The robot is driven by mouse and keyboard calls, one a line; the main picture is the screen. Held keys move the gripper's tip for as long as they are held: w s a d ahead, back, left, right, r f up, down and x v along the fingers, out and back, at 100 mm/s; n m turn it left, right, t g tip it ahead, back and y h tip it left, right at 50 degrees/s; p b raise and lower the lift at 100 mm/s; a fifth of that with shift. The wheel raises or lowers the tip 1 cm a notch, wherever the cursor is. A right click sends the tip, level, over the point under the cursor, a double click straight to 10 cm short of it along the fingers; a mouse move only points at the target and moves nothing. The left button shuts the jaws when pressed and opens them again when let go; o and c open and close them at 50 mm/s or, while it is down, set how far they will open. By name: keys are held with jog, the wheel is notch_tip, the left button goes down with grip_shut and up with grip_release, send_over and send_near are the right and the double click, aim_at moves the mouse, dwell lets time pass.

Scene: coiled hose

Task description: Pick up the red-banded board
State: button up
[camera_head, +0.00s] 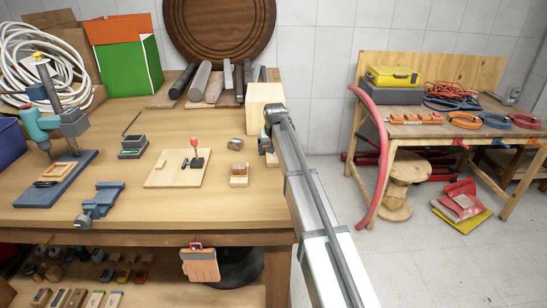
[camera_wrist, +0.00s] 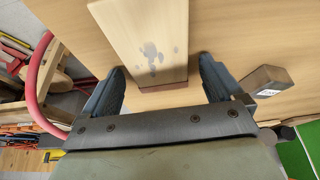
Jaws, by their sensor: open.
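A pale wooden board (camera_wrist: 150,45) with grey smudges and a reddish-brown band along its lower end shows in the wrist view. My gripper (camera_wrist: 160,75) is open, with one dark finger on each side of the banded end. There are gaps between the board and both fingers; I cannot tell the depth between them. In the head view, my gripper (camera_head: 267,142) is at the right end of the workbench, partly hidden by my arm. A pale upright wooden block (camera_head: 264,103) stands just behind it; I cannot tell if this is the same board.
A small labelled block (camera_wrist: 267,80) lies beside the right finger in the wrist view. A board with a red-knobbed clamp (camera_head: 188,163) and a small wooden block (camera_head: 239,175) are on the workbench. A red hose (camera_head: 381,150) hangs right of my arm.

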jog(key=shift+c, duration=0.4)
jog(key=c, duration=1.1)
